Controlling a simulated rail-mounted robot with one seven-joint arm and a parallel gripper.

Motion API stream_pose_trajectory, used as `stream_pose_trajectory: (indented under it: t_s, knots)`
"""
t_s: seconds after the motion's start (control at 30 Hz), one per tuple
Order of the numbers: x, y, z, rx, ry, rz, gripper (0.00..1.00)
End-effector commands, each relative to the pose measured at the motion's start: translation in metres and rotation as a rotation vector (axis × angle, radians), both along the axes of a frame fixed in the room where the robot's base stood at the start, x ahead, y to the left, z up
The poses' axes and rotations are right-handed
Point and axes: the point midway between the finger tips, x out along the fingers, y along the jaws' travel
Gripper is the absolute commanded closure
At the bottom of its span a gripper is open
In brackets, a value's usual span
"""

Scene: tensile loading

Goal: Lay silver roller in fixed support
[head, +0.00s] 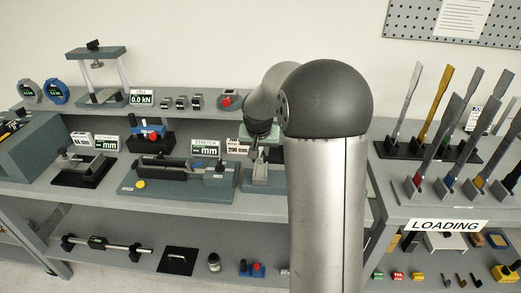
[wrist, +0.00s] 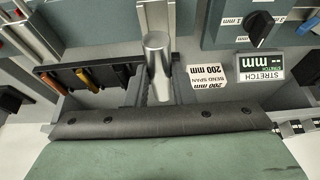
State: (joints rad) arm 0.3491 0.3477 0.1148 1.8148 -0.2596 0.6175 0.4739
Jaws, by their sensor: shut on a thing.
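The silver roller (wrist: 158,68) is a short shiny cylinder at the upper middle of the wrist view, just beyond the dark edge of my gripper (wrist: 158,112). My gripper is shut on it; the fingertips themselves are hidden. Behind the roller is a pale metal rail (wrist: 155,15) of the bend fixture. In the head view my gripper (head: 262,140) is low over the bend fixture (head: 262,181), beside the bend span sign (head: 237,147). My arm hides part of the fixture there. I cannot tell whether the roller touches the fixed support.
A dark rack (wrist: 85,72) with orange and brown pieces lies left of the roller. A stretch display (wrist: 262,67) and a black knob (wrist: 260,27) are to the right. In the head view, a long stretch device (head: 180,180) stands left of the fixture, and upright specimens (head: 440,105) stand at right.

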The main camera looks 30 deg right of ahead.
Motion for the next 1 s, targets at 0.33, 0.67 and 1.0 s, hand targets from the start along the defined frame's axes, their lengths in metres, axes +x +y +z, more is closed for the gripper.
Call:
stream_pose_trajectory:
  t_s: [0.33,0.67,1.0]
  knots:
    - [0.000,0.000,-0.032,0.000,0.000,0.001,1.00]
    - [0.000,0.000,-0.052,0.000,-0.001,0.001,1.00]
    - [0.000,0.000,-0.052,-0.001,-0.001,0.000,0.64]
